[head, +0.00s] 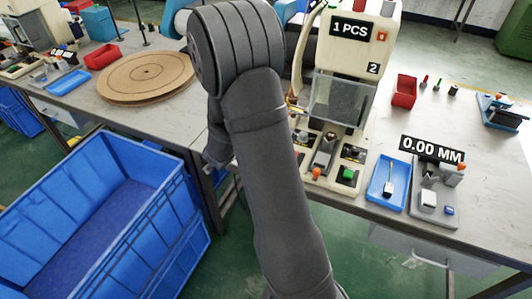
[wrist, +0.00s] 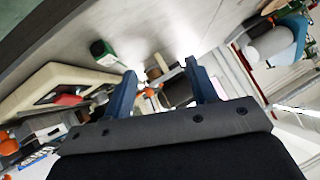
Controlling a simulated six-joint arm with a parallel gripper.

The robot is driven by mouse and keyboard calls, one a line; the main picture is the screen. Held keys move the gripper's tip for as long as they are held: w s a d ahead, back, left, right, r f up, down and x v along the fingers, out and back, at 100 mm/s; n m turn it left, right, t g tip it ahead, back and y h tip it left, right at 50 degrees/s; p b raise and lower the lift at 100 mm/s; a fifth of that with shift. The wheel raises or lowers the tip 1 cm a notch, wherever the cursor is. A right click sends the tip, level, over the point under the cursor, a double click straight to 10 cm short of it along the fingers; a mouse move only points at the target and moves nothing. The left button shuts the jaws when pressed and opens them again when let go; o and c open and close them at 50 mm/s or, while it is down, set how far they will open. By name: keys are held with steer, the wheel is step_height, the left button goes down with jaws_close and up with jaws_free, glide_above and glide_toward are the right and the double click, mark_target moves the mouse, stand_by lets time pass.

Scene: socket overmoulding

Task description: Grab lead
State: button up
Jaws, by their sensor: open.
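My gripper (wrist: 160,72) shows in the wrist view as two blue fingers spread apart. No held thing shows clearly between them; small orange and dark parts are seen through the gap, at a depth I cannot judge. In the head view my arm hides the gripper. A thin cable (head: 300,50) runs down the left side of the cream machine (head: 350,50); I cannot tell if it is the lead.
The machine's base carries green and orange knobs. A gauge fixture (head: 425,215) stands right of the tray under a 0.00 MM sign. A red bin (head: 404,90) stands behind. A round wooden turntable (head: 146,76) is on the left bench. Blue crates (head: 90,215) stand on the floor.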

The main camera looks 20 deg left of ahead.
steer(key=s+d+f+t+h, duration=0.3)
steer(key=s+d+h, duration=0.1)
steer(key=s+d, duration=0.15)
steer(key=shift+n, duration=0.3)
steer(key=x, duration=1.6)
steer(key=shift+w+d+f, duration=0.15)
steer(key=shift+d, duration=0.1)
steer(key=c, duration=1.1)
